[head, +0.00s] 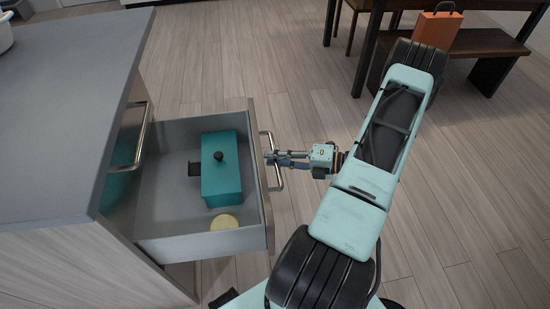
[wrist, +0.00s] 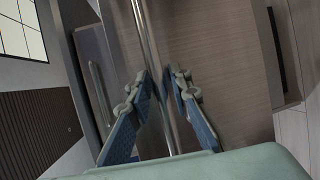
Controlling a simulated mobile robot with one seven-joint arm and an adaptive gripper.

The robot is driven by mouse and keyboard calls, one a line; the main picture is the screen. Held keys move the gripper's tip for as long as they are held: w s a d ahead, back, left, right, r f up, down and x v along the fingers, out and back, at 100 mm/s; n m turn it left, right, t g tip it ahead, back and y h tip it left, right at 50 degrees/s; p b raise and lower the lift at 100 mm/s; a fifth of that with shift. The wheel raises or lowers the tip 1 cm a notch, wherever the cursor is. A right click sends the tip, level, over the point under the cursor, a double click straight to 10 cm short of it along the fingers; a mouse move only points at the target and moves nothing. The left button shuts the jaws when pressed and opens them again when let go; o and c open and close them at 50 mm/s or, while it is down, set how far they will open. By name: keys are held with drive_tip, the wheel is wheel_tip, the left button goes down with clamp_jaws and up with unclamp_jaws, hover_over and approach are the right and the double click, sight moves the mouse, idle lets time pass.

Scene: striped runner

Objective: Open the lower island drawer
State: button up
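The lower island drawer (head: 190,244) is pulled well out from the grey-topped island. Its bar handle (head: 278,178) is on the drawer's right-hand front. My gripper (head: 270,157) is at this handle, coming from the right. In the wrist view the metal handle bar (wrist: 147,35) runs between my gripper's two blue fingers (wrist: 162,82), which close in on it near their tips. Contact on both sides is hard to make out. The drawer holds a teal box (head: 222,180) with a dark knob and a round yellow item (head: 224,222).
An upper handle (head: 143,135) sits on the island face above the open drawer, under the grey countertop (head: 65,100). A bench (head: 475,50) with an orange bag (head: 438,27) stands at the top right. Wood floor (head: 240,60) is clear beyond the drawer.

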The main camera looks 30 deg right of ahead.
drive_tip(key=v, duration=1.2)
idle(0.5)
